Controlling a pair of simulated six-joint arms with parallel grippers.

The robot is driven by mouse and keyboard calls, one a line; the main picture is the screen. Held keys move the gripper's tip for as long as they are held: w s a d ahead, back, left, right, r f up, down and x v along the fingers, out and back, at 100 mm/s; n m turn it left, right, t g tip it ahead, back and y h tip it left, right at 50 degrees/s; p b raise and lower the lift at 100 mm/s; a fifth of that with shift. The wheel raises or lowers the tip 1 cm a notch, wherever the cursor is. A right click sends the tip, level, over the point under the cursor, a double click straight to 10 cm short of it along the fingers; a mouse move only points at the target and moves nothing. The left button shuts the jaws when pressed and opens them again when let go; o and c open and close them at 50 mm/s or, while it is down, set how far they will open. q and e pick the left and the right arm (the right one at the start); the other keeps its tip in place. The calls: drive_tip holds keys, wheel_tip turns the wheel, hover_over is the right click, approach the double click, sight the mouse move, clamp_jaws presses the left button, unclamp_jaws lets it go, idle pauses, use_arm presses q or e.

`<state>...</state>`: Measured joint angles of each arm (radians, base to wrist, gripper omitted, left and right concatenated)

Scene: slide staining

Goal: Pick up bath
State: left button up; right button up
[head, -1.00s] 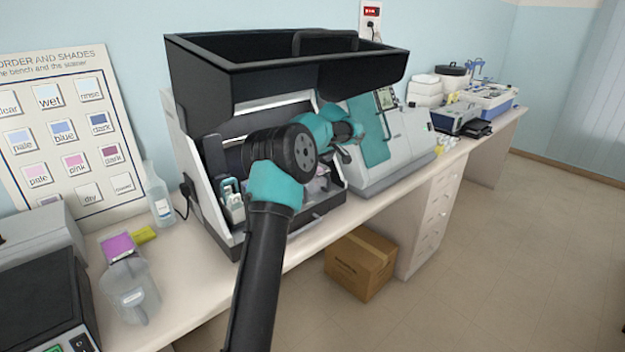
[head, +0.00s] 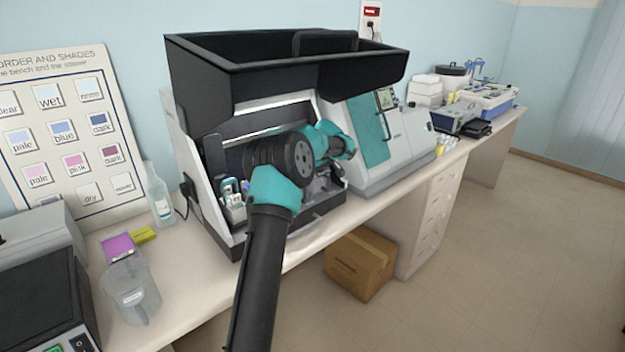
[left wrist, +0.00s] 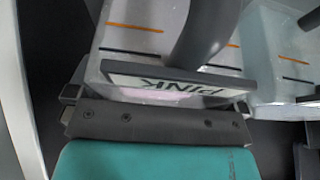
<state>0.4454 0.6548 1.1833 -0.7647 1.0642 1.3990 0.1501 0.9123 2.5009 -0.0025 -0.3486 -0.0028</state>
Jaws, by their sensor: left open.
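A pale bath (left wrist: 140,38) with a dark-edged label reading PINK fills the middle of the left wrist view. It has orange and black level lines and a pinkish tint near the label. A dark curved bar, possibly a handle, rises above the label. My left gripper (head: 336,174) is open inside the front of the black-hooded stainer (head: 245,80). In the left wrist view its dark, bolted front (left wrist: 155,122) lies close to the label; its fingertips are not clear, nor is contact. The arm hides much of the stainer's inside in the head view. My right gripper is not in view.
Another marked bath (left wrist: 285,62) stands close on the right in the left wrist view. The hood overhangs the arm. A clear jug (head: 130,292), a squeeze bottle (head: 160,208) and a grey machine (head: 400,150) stand on the bench. A cardboard box (head: 360,263) is below.

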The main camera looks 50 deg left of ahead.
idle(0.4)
use_arm(q)
drive_tip(key=shift+r, duration=0.1)
drive_tip(key=c, duration=1.1)
